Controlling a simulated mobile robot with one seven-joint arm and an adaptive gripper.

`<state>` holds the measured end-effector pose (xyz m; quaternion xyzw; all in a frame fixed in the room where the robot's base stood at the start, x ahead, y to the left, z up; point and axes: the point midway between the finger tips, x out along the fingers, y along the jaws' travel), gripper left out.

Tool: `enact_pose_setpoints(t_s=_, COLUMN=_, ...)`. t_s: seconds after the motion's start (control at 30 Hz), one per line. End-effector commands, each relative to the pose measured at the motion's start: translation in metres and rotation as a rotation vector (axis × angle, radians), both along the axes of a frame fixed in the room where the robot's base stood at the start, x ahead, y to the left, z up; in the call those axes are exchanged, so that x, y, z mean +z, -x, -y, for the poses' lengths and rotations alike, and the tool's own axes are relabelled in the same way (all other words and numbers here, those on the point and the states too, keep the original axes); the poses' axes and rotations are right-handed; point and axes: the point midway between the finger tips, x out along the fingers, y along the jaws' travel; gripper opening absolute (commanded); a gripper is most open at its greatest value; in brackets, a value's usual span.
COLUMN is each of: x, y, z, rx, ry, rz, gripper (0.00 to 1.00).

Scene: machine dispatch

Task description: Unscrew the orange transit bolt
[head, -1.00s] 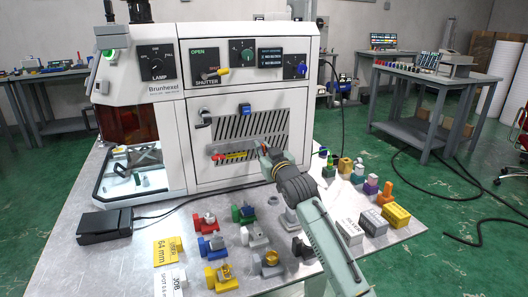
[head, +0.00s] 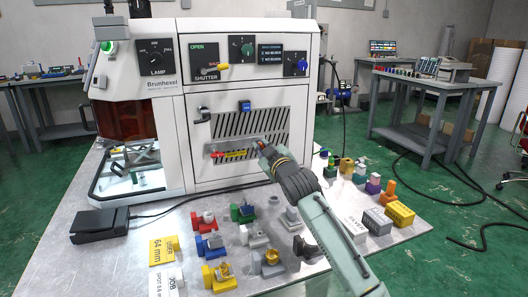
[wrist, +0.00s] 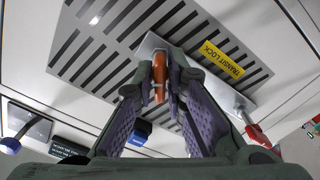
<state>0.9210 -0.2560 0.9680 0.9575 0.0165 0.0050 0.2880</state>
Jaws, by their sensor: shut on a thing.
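The orange transit bolt (wrist: 159,76) shows in the wrist view as an upright orange piece between my two fingertips. My gripper (wrist: 158,92) is closed on it, with a purple-padded finger on each side. The bolt is at a grey metal bar (wrist: 205,80) across the slotted door panel, beside a yellow "TRANSIT LOCK" label (wrist: 222,58). In the head view, my gripper (head: 260,146) is at the right end of this bar, and the bolt is mostly hidden by it. I cannot tell how far the bolt is threaded in.
The slotted door (head: 247,124) belongs to a white machine. A red part (wrist: 256,135) sits at the bar's other end. Several coloured fixtures stand on the metal table below my arm, including a yellow block (head: 400,213). A black pedal box (head: 99,225) lies at left.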

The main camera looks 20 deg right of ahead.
Motion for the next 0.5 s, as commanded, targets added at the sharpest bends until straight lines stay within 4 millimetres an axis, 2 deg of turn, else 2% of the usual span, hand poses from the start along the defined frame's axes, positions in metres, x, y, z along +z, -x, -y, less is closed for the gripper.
enact_pose_setpoints(t_s=0.13, x=-0.0034, y=0.0001, z=0.0002, rx=-0.001, ry=0.076, rz=0.002, gripper=0.0)
enact_pose_setpoints(t_s=0.33, x=-0.0027, y=0.0, z=-0.0008, rx=-0.001, ry=0.376, rz=0.012, gripper=0.0)
enact_pose_setpoints(t_s=0.5, x=-0.0011, y=0.0, z=-0.0009, rx=-0.001, ry=0.44, rz=0.016, gripper=0.0)
